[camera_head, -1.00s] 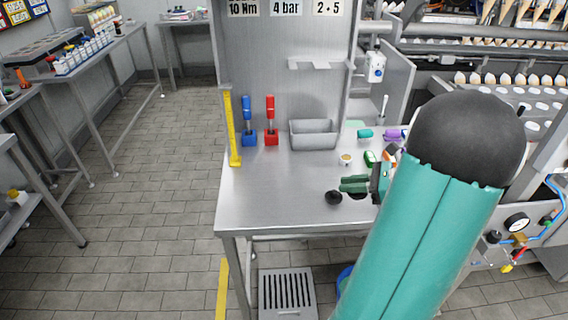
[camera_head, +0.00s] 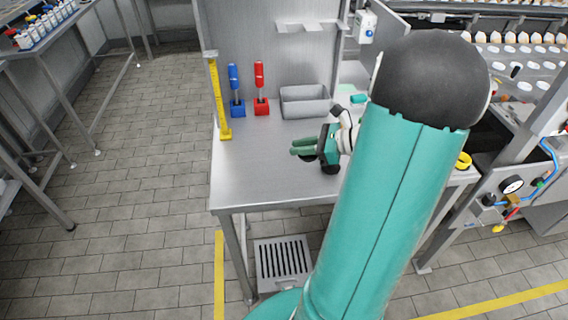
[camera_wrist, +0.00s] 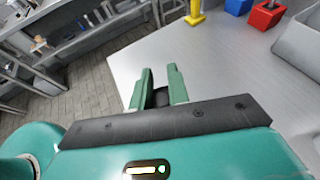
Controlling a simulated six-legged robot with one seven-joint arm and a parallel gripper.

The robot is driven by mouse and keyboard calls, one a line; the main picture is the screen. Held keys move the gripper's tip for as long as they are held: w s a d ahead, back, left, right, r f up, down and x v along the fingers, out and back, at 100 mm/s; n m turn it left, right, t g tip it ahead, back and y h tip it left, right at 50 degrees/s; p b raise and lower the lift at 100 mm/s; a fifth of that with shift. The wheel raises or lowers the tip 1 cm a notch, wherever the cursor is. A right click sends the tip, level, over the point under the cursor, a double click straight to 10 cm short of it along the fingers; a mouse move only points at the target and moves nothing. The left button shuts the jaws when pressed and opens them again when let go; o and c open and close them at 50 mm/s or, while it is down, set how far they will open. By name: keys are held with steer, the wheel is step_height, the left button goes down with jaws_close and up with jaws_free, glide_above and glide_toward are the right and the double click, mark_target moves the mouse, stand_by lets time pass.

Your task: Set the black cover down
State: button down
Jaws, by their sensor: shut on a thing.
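The black cover (camera_wrist: 160,97) shows in the wrist view as a small dark piece between the two green fingers of my gripper (camera_wrist: 160,78). The fingers are shut on it, and they and the dark mount hide part of it. In the head view my gripper (camera_head: 303,148) is over the front middle of the steel table (camera_head: 250,185), with its fingers pointing left. The cover is hard to make out there against the dark parts of the gripper. I cannot tell how high it is above the table.
A yellow stand (camera_head: 218,100) is at the table's left edge. Behind are a blue-handled tool (camera_head: 234,90), a red-handled tool (camera_head: 260,88) and a grey bin (camera_head: 305,101). A teal cylinder (camera_head: 358,98) lies right of the bin. The table's front left is clear.

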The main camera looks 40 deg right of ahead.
glide_above(285, 173)
steer(key=f, duration=0.5)
steer(key=shift+s, duration=0.2)
steer(key=f, duration=0.2)
steer(key=shift+w+a+f, duration=0.1)
steer(key=shift+w+f, duration=0.1)
steer(key=shift+f, duration=0.1)
steer(key=shift+s+f, duration=0.1)
steer(key=shift+f, duration=0.35)
steer(key=c, duration=1.3)
jaws_free()
